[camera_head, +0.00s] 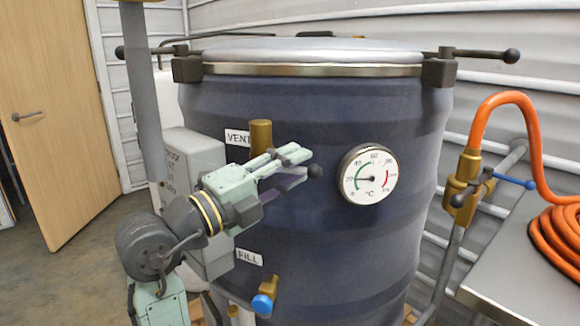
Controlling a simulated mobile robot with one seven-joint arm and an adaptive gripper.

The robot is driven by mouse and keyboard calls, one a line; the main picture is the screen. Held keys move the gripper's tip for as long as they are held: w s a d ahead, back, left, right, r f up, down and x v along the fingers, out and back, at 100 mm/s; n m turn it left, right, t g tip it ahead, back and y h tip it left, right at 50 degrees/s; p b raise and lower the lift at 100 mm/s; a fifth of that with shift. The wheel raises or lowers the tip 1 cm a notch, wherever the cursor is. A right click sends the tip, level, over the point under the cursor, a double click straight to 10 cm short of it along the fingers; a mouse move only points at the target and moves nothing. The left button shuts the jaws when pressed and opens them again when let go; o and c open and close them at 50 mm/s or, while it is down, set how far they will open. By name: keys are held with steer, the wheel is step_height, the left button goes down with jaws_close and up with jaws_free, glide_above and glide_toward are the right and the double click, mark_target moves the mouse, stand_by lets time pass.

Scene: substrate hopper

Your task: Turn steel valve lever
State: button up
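My gripper (299,166) is in front of the dark drum, at the brass vent valve (261,133) beside the VENT label. Its fingers look spread apart, one above the other, pointing right. A dark round knob (315,172), which looks like the end of the steel valve lever, shows just at the fingertips. The lever's shaft is mostly hidden behind the fingers, so I cannot tell whether they touch it.
The drum (400,235) carries a round temperature dial (369,174) to the right of my gripper. Below is a brass fill valve with a blue knob (262,303). A grey box (195,160) stands left. A blue-handled valve (512,181) and orange hose (530,130) are right.

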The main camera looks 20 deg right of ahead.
steer(key=shift+c, duration=0.2)
jaws_close()
stand_by(0.6)
